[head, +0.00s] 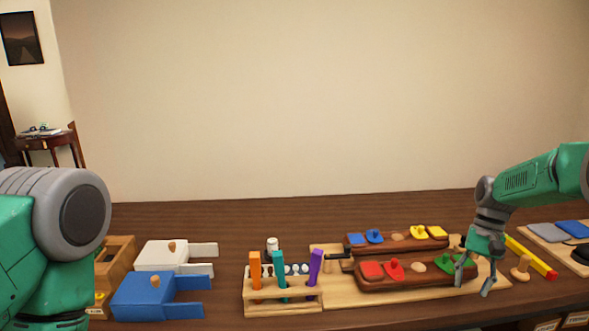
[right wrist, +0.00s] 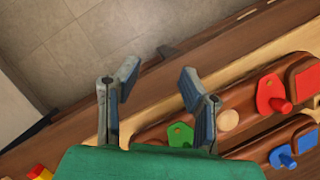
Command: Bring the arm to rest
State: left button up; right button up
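My right gripper (head: 474,283) hangs fingers down over the right end of the wooden board, beside the front brown block. In the right wrist view its two fingers (right wrist: 155,95) are spread apart with nothing between them. The front block (head: 440,276) carries red and green pieces; a green piece (right wrist: 180,135) shows close by the fingers in the right wrist view. I cannot tell whether a finger touches the block. Of my left arm only a green and grey link shows at the left edge; its gripper is out of view.
A wooden rack (head: 283,305) holds orange, teal and purple tools. White (head: 160,255) and blue (head: 145,297) boxes stand left of it. A back block (head: 397,242) has blue and yellow pieces. A yellow bar with a red end (head: 530,256) and a peg (head: 520,268) lie to the right.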

jog(key=s+a+f+n+b, duration=0.1)
jog(key=s+a+f, duration=0.2)
jog(key=s+f, duration=0.35)
jog(key=s+a+f+n+t+h+b, duration=0.1)
jog(key=s+a+f+b, duration=0.15)
jog(key=f, duration=0.65)
jog(key=s+a+f+n+b, duration=0.1)
jog(key=s+a+f, duration=0.2)
jog(key=s+f, duration=0.4)
jog(key=s+a+f+n+t+b, duration=0.1)
jog(key=s+a+f+n+b, duration=0.1)
jog(key=s, duration=0.9)
jog(key=s+a+f+n+t+h+b, duration=0.1)
jog(key=s+a+f+n, duration=0.1)
jog(key=s, duration=0.9)
jog(key=shift+s+a+n+t+b, duration=0.3)
jog(key=shift+s+n+b, duration=0.05)
jog(key=shift+s+n, duration=0.05)
